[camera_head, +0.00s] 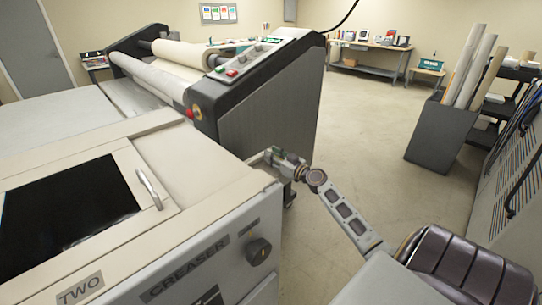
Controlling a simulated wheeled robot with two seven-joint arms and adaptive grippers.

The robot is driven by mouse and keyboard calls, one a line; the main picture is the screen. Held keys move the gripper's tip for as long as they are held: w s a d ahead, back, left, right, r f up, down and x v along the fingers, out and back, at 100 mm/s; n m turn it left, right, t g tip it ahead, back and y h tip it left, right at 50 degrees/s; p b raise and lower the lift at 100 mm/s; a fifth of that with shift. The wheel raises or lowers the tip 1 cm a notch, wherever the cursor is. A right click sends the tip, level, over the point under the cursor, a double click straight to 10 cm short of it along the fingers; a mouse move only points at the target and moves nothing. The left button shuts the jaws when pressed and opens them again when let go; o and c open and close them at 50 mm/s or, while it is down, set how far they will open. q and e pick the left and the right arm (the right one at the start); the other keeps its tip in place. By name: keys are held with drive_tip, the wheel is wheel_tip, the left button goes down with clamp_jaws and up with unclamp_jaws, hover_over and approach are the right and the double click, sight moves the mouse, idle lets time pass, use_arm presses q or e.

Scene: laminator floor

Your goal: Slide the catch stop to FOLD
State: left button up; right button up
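The beige creaser (160,262), marked CREASER and TWO, fills the lower left. A dark round knob (258,251) sits on its near side panel, with markings too small to read. I cannot pick out the catch stop or a FOLD mark. My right arm comes in from the lower right. My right gripper (278,157) is at the creaser's far right corner, small and partly against the machine's edge. Whether its fingers are apart or touch anything is unclear. My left gripper is not in view.
The laminator (265,105) with large rolls stands behind the creaser. A dark bin (440,135) of tall rolls and a black shelf stand at right. A workbench (370,48) is at the back wall. The floor (350,120) between them is clear.

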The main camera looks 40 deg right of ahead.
drive_tip(key=shift+c, duration=1)
clamp_jaws()
drive_tip(key=shift+a, duration=0.6)
drive_tip(key=a, duration=0.2)
drive_tip(key=a+p, duration=0.1)
drive_tip(key=a, duration=0.2)
drive_tip(key=shift+s+a, duration=0.3)
drive_tip(key=shift+a, duration=0.05)
drive_tip(key=a+p, duration=0.1)
drive_tip(key=a, duration=0.1)
drive_tip(key=shift+s+a, duration=0.15)
drive_tip(key=shift+a, duration=0.2)
drive_tip(key=shift+a+p, duration=0.35)
drive_tip(key=shift+p, duration=0.05)
drive_tip(key=shift+f, duration=0.1)
drive_tip(key=shift+o, duration=0.3)
unclamp_jaws()
drive_tip(key=shift+a, duration=0.1)
drive_tip(key=shift+o, duration=0.7)
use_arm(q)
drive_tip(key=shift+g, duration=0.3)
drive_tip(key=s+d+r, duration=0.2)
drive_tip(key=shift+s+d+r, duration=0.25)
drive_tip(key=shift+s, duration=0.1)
use_arm(e)
drive_tip(key=shift+s, duration=0.1)
